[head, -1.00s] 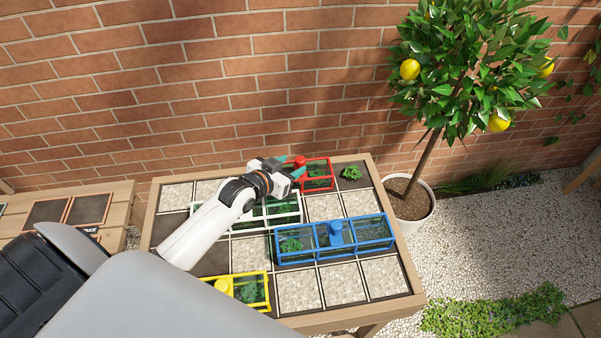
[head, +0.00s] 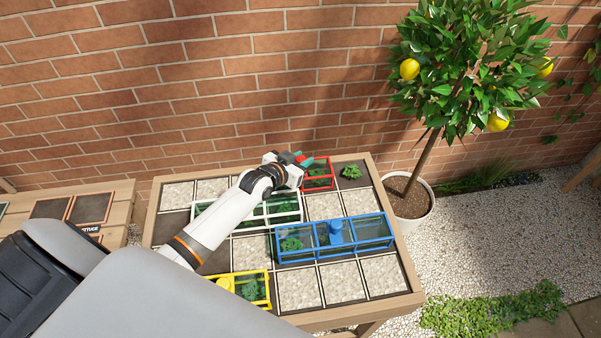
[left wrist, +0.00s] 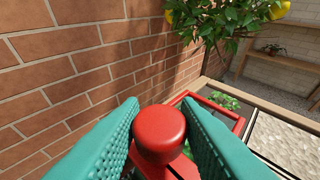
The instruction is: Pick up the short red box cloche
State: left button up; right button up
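The short red box cloche (head: 319,183) stands at the back of the planting table, near the right corner. It has a red frame with clear panes and a round red knob (left wrist: 160,133). My left gripper (head: 301,158) is at the cloche's knob. In the left wrist view its two teal fingers (left wrist: 160,125) stand on either side of the knob, spread apart. The arm hides part of the cloche's left side. My right gripper is not in view.
A long blue cloche (head: 353,241) is in front, a white cloche (head: 284,210) lies partly under my left arm, and a yellow cloche (head: 262,289) is at the front left. A brick wall (head: 230,80) rises behind the table, and a potted lemon tree (head: 408,213) stands right.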

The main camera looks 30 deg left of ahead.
pick_arm(q)
grip_shut()
jog(key=shift+r, duration=0.1)
